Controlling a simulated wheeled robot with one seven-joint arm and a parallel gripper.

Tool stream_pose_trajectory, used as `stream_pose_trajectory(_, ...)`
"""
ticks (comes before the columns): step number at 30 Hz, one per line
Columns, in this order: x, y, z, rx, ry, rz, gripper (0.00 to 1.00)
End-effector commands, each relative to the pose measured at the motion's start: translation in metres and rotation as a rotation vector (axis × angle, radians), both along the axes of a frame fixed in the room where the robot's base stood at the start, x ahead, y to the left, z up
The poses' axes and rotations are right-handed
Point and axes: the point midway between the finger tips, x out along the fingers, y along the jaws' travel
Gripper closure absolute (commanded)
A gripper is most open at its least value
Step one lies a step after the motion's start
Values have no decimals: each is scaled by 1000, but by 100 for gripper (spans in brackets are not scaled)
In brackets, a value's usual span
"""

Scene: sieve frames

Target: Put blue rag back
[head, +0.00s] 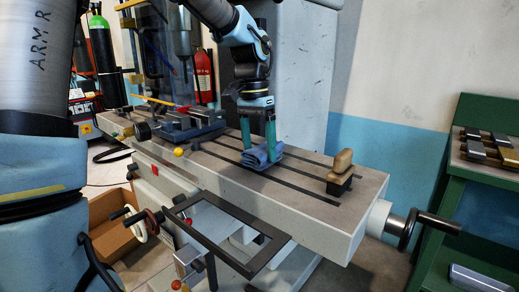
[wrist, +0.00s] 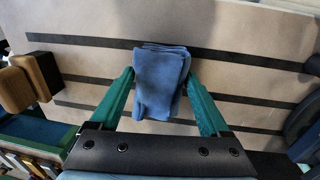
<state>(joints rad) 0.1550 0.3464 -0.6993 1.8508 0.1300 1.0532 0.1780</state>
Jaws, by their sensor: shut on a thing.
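The blue rag (head: 262,156) is a folded cloth at the middle of the slotted machine table (head: 300,200). My gripper (head: 258,145) reaches down from above with its two green fingers on either side of the rag. In the wrist view the rag (wrist: 160,80) lies between the fingertips (wrist: 160,78), and the gripper is shut on it. The rag is at or just above the table top; I cannot tell whether it touches.
A wooden-topped brush or block (head: 341,172) stands on the table to the right. A vise (head: 188,124) sits on the table to the left. An empty dark frame (head: 222,237) juts out in front. A green shelf (head: 480,190) stands at the right. The table between rag and block is clear.

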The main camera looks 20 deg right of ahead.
Motion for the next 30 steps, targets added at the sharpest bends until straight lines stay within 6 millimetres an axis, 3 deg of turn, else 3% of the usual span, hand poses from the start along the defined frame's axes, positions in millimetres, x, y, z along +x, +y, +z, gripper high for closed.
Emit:
stream_pose_trajectory(10,0,0,-6,0,-1,-1,64)
stream_pose_trajectory(11,0,0,-7,0,-1,-1,19)
stream_pose_trajectory(16,0,0,-6,0,-1,-1,0)
stream_pose_trajectory(25,0,0,-3,-1,-2,-1,0)
stream_pose_trajectory(30,3,1,20,-3,-6,0,0)
